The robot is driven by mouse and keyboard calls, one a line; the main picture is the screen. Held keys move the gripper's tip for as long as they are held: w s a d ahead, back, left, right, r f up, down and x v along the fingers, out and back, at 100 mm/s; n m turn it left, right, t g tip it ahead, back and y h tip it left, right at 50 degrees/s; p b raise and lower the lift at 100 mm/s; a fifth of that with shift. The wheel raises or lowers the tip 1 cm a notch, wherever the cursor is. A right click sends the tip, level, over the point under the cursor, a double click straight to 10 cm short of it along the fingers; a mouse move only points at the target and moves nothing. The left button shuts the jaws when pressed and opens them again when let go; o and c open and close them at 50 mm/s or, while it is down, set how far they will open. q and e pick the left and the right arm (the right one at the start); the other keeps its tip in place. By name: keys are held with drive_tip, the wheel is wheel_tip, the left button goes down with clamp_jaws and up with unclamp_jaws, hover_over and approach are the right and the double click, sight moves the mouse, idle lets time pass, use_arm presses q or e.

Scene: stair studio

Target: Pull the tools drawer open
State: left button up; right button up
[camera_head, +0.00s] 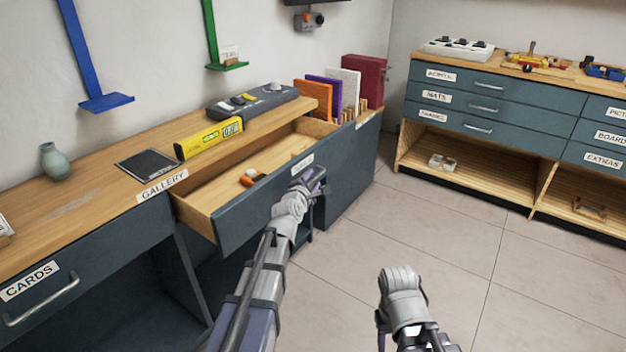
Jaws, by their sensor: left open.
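A drawer with a blue-grey front (255,211) and a pale wooden inside stands pulled out from the wall bench. The label on its front is too small to read, so I cannot confirm it says tools. An orange and dark item (252,177) lies inside. My left gripper (316,184) is open at the right part of the drawer front, just below the label. It hides the handle there, and I cannot tell whether it touches it. My right arm's grey wrist shows at the lower middle, over the floor; its jaws are hidden.
The bench top (75,205) holds a yellow level (209,138), a dark tablet (147,165), a grey device (252,101) and a vase (54,162). The cards drawer (42,294) is at lower left. A drawer cabinet (490,105) stands at back right. The tiled floor (400,225) between is clear.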

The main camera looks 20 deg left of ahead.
use_arm(q)
drive_tip(key=p+v, duration=0.1)
drive_tip(key=v, duration=0.5)
drive_tip(key=shift+s, duration=0.35)
drive_tip(key=shift+d, duration=0.1)
drive_tip(key=s+d+f+m+g+h, duration=0.2)
drive_tip(key=s+d+f+m+g, duration=0.25)
drive_tip(key=d+m, duration=0.25)
drive_tip(key=s+d+f+m+g+h, duration=0.1)
drive_tip(key=s+d+f+m+g, duration=0.2)
drive_tip(key=s+d+f+m, duration=0.3)
drive_tip(key=s+d+f+m+g+y, duration=0.2)
drive_tip(key=s+f+m+g, duration=0.15)
drive_tip(key=s+m, duration=0.5)
drive_tip(key=s+d+f+m+g+y, duration=0.2)
drive_tip(key=s+f+m+g, duration=0.15)
drive_tip(key=s+m, duration=0.5)
wheel_tip(320, 180, up, 34)
drive_tip(key=s+n+g+p, duration=0.1)
drive_tip(key=p, duration=3.3)
drive_tip(key=shift+s+a+n, duration=0.15)
drive_tip(key=shift+s+n, duration=0.1)
drive_tip(key=shift+n, duration=0.15)
